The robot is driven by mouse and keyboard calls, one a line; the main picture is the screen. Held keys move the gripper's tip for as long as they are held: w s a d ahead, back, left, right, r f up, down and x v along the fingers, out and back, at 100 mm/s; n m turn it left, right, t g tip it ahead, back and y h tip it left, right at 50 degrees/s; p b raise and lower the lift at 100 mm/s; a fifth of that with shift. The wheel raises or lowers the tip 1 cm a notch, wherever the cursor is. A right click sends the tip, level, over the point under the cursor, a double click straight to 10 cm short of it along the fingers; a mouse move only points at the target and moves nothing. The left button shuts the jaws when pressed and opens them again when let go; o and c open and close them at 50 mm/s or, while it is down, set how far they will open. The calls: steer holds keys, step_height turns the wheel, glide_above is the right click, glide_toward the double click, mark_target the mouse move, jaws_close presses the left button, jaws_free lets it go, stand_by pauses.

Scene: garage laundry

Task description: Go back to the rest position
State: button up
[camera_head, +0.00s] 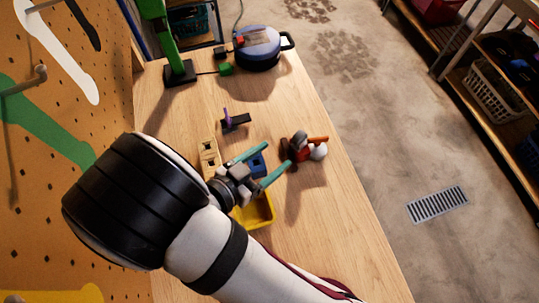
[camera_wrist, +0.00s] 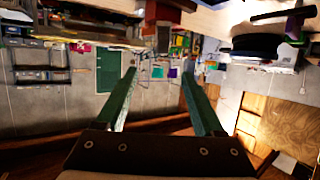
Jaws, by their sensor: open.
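My gripper (camera_head: 262,165) is above the wooden workbench in the head view, with its two teal fingers spread apart. It also shows in the wrist view (camera_wrist: 158,88), open, with nothing between the fingers. My white and black arm reaches in from the lower part of the head view. The wrist view looks across the room to the far wall rather than down at the bench top.
The workbench (camera_head: 345,230) holds a wooden block (camera_head: 208,153), a blue item (camera_head: 257,163), a yellow bin (camera_head: 260,212), a red-and-grey object (camera_head: 304,148), a small black-and-purple item (camera_head: 235,121) and a round blue device (camera_head: 258,48). A pegboard (camera_head: 60,190) stands left. Bare bench lies right.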

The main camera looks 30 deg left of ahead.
steer(key=w+a+r+m+g+y, duration=0.1)
steer(key=w+r+m+g+y, duration=0.1)
steer(key=w+r+g+y, duration=0.5)
steer(key=s+d+r+g, duration=0.1)
steer(key=s+d+g, duration=0.2)
steer(key=s+d, duration=0.5)
steer(key=s+d+r+g+h, duration=0.1)
steer(key=s+d+r+g, duration=0.1)
steer(key=s+d, duration=0.7)
steer(key=d+g, duration=0.1)
steer(key=d, duration=0.4)
steer(key=shift+r+m+g+h, duration=0.3)
steer(key=shift+g, duration=0.1)
